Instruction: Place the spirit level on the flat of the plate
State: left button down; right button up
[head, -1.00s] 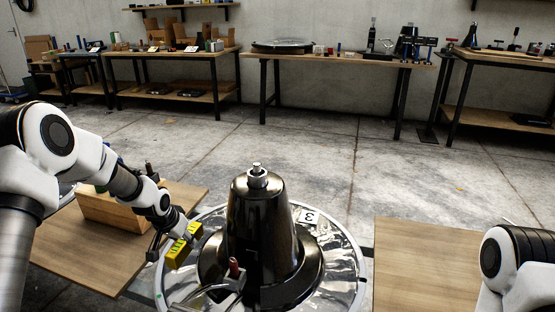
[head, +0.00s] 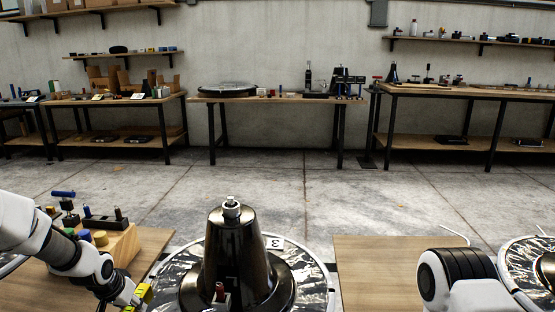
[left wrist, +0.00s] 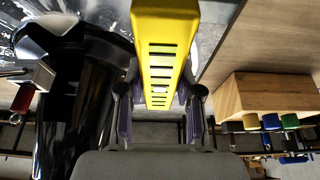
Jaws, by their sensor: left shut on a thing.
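The yellow spirit level (head: 143,293) is at the bottom left in the head view, partly cut off by the lower edge. My left gripper (head: 133,303) is shut on it, beside the left rim of the plate. In the left wrist view the level (left wrist: 165,45) is clamped between the two fingers of the gripper (left wrist: 158,95). The round, shiny plate (head: 318,270) has a tall black cone (head: 232,250) at its middle. In the left wrist view the plate (left wrist: 100,14) and the dark cone show on the left. My right gripper is out of view.
A wooden block (head: 122,245) with coloured handles stands on the left wooden top (head: 155,243). Another wooden top (head: 385,260) lies right of the plate, partly behind my right arm. Workbenches (head: 265,100) line the far wall, with open floor before them.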

pick_arm(q)
jog(key=s+d+r+p, duration=0.6)
jog(key=d+r+p, duration=0.2)
jog(key=r+p, duration=0.4)
jog(key=s+d+r+p, duration=0.6)
jog(key=d+r+p, duration=0.2)
jog(key=r+p, duration=0.3)
jog(key=shift+s+d+r+n+p, duration=0.15)
jog(key=shift+d+r+n+p, duration=0.25)
jog(key=shift+p, duration=0.85)
